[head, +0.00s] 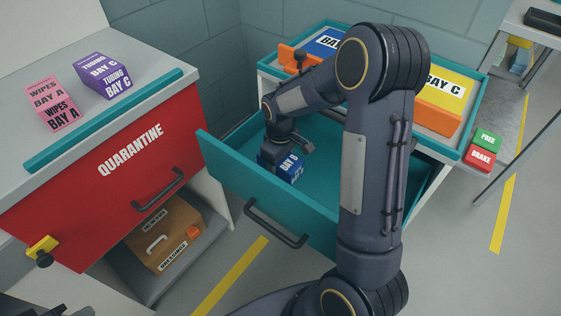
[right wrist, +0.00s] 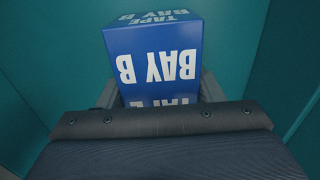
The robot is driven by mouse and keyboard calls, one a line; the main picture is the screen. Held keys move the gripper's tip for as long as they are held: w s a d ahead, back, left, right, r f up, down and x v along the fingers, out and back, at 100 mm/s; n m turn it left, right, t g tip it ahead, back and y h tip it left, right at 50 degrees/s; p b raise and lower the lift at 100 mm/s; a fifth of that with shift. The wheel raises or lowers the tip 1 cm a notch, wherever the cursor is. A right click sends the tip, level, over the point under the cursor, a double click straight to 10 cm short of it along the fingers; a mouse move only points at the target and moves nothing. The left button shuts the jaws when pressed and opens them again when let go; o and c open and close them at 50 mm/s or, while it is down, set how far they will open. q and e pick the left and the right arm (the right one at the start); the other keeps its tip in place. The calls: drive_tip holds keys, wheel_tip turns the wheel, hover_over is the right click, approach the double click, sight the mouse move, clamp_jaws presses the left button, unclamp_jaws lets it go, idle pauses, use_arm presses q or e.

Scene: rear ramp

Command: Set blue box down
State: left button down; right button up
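The blue box (head: 288,168), marked BAY B, is inside the open teal drawer (head: 325,150), near its left end. My right gripper (head: 287,150) reaches down into the drawer from above at the box. In the right wrist view the box (right wrist: 155,62) stands between the two grey fingers, which lie close along its sides and look shut on it. I cannot tell whether its underside touches the drawer floor. A dark part at the bottom left edge of the head view seems to be my left gripper (head: 75,309); its fingers are not clear.
The drawer's front panel (head: 260,195) and walls surround the box; floor to its right is bare. The teal-rimmed top above holds a blue bin (head: 328,42) and a yellow bin (head: 450,88). A red QUARANTINE cabinet (head: 110,185) with pink (head: 53,103) and purple (head: 101,75) boxes stands left.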

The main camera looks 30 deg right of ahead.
drive_tip(key=o, duration=0.4)
drive_tip(key=shift+r, duration=0.35)
wheel_tip(320, 180, up, 12)
drive_tip(key=p, duration=0.3)
drive_tip(key=shift+f, duration=0.15)
